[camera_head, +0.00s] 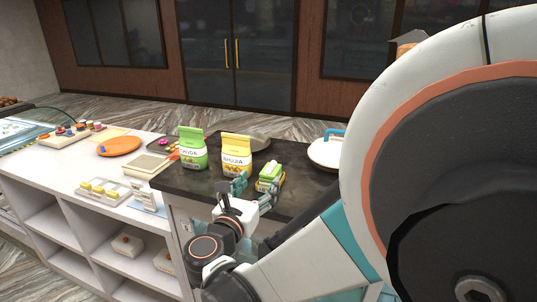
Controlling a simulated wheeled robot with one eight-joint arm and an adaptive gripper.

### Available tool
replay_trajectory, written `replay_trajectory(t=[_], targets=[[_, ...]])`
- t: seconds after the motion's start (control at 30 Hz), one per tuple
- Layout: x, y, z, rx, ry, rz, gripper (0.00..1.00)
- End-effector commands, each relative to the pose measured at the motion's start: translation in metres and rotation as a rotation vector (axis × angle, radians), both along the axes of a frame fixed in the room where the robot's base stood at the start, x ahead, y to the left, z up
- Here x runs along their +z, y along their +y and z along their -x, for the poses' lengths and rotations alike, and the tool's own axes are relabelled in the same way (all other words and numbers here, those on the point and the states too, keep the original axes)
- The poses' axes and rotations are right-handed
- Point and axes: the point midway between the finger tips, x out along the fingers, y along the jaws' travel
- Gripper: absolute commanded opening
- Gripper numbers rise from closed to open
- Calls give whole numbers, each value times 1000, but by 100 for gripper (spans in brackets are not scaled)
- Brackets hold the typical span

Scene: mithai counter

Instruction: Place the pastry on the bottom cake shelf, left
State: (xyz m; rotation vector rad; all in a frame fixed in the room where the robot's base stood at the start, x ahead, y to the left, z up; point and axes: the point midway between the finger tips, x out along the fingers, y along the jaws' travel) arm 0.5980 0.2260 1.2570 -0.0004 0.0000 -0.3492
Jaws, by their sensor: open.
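I cannot pick out the pastry for certain. A small green and yellow item (270,174) sits on the dark countertop (300,155), just beyond my gripper. My gripper (254,190) is open, with one teal finger to the left and one to the right, near the counter's front edge. I cannot tell whether it touches the item. No shelf is clearly marked as the cake shelf; a glass display case (30,130) is at the far left, and white open shelves (75,222) run under the white counter.
A green pouch (193,150) and a yellow pouch (236,155) stand upright behind my gripper. An orange plate (119,146) and a tray of yellow pieces (103,190) are on the white counter (50,170). A white round dish (326,152) is right. My arm hides the right side.

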Motion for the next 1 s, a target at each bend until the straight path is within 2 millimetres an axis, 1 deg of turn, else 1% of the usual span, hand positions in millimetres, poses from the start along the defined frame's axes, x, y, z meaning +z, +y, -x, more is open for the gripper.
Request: replay_trajectory(t=[0.03, 0.1, 0.2, 0.47, 0.57, 0.67, 0.8, 1.0], targets=[[-1, -5, -10, -5, 0, 0, 64], [-1, -9, -20, -3, 0, 0, 64], [-1, -12, -32, -1, 0, 0, 64], [-1, -17, -45, 0, 0, 0, 64], [-3, -22, -54, -2, 0, 0, 64], [-6, -28, -68, -2, 0, 0, 64], [-5, -34, -85, -1, 0, 0, 64], [-5, -34, -87, 1, 1, 0, 64]])
